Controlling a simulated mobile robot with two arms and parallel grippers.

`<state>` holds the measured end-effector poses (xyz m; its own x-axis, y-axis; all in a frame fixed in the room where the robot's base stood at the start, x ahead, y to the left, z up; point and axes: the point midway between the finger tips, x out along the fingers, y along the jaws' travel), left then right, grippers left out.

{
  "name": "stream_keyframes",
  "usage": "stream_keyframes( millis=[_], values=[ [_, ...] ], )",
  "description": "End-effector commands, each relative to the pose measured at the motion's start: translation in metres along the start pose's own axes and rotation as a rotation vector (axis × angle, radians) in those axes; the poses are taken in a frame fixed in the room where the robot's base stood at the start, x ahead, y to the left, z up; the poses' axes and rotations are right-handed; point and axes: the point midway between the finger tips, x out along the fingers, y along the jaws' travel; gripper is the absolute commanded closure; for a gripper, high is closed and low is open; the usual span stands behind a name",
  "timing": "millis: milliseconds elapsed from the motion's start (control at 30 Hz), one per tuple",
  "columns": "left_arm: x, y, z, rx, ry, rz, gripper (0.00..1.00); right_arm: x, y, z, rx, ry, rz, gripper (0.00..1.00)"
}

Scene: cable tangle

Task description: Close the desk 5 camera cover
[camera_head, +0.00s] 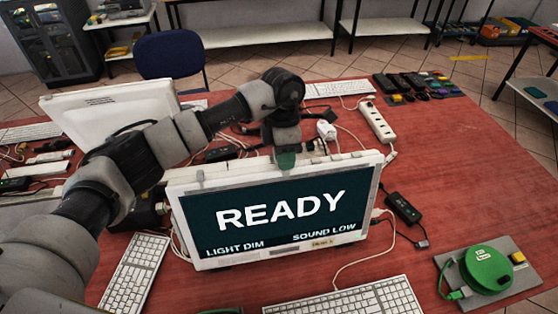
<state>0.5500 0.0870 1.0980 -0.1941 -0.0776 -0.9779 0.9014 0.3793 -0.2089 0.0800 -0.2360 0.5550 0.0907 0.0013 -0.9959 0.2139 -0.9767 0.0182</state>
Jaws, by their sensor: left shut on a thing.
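A white monitor (178,222) stands on the red desk with its screen facing me. The screen reads READY, LIGHT DIM and SOUND LOW. My left arm reaches in from the left, over the monitor. My left gripper (286,156) points down at the middle of the monitor's top edge, and its green end touches that edge. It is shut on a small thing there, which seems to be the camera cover. The cover is mostly hidden by the gripper, so I cannot tell how far it is closed.
Keyboards (352,300) lie in front of the monitor and to its left (135,274). A green cable reel (487,268) sits at right. A power strip (377,121) and loose cables lie behind. A second white monitor (110,110) stands at back left. The desk's right side is mostly clear.

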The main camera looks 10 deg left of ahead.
Motion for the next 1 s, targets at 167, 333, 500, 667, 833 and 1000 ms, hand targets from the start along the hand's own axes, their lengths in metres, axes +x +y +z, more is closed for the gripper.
stream_keyframes(
  millis=[167, 333, 500, 667, 833, 1000],
  values=[
    [-0.003, -0.001, 0.002, 0.004, -0.01, 0.001, 0.75, -0.001, 0.001, 0.0, -0.001, 0.0, 0.001, 0.51],
    [-0.002, -0.001, 0.002, 0.004, -0.008, 0.0, 0.51, -0.001, 0.001, 0.0, 0.0, 0.0, 0.001, 0.51],
    [-0.001, -0.001, 0.001, 0.003, -0.006, 0.0, 0.51, -0.001, 0.001, 0.0, 0.0, 0.0, 0.001, 0.51],
    [-0.005, 0.0, 0.001, 0.002, -0.006, 0.001, 0.51, 0.002, 0.001, 0.0, 0.0, 0.001, 0.001, 0.51],
    [-0.028, 0.0, 0.002, 0.002, -0.008, 0.005, 0.51, 0.013, 0.0, 0.001, 0.0, 0.001, 0.001, 0.51],
    [-0.064, 0.0, 0.003, 0.003, -0.009, 0.005, 0.51, 0.026, 0.0, 0.002, 0.001, 0.001, 0.001, 0.51]
  ],
)
